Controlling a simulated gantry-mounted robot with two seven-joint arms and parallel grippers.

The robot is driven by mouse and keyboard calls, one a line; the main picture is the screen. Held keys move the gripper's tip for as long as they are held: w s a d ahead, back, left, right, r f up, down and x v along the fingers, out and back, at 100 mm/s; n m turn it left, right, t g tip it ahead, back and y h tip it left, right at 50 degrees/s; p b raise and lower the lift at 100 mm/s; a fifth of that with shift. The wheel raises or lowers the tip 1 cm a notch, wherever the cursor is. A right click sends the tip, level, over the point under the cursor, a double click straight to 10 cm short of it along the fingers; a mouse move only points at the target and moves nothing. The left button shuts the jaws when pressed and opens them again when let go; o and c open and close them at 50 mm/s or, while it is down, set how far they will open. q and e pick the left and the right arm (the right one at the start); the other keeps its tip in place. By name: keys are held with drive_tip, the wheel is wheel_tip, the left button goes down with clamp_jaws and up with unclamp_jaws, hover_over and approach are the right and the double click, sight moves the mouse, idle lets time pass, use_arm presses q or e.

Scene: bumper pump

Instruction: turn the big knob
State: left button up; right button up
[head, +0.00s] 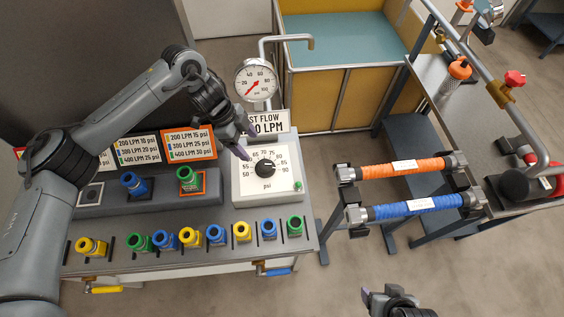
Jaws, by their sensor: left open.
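The big knob (265,168) is black and round. It sits in the middle of a white dial plate (249,194) marked in psi, at the right end of the bench. My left gripper (246,148) is open just above and to the left of the knob, apart from it as far as I can tell. Its fingers point down toward the dial and cover part of the plate's upper left. My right gripper (374,296) is at the bottom edge, far from the knob and only partly in view; its fingers look apart.
A green button (298,185) is on the plate's right. Several coloured fittings (190,237) line the bench front. Orange (403,168) and blue (412,207) hoses hang at right.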

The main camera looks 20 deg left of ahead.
sight(264, 165)
use_arm(q)
drive_tip(key=b+x, duration=0.1)
drive_tip(key=x, duration=0.9)
drive_tip(key=shift+d+f, duration=0.1)
drive_tip(key=shift+f, duration=0.05)
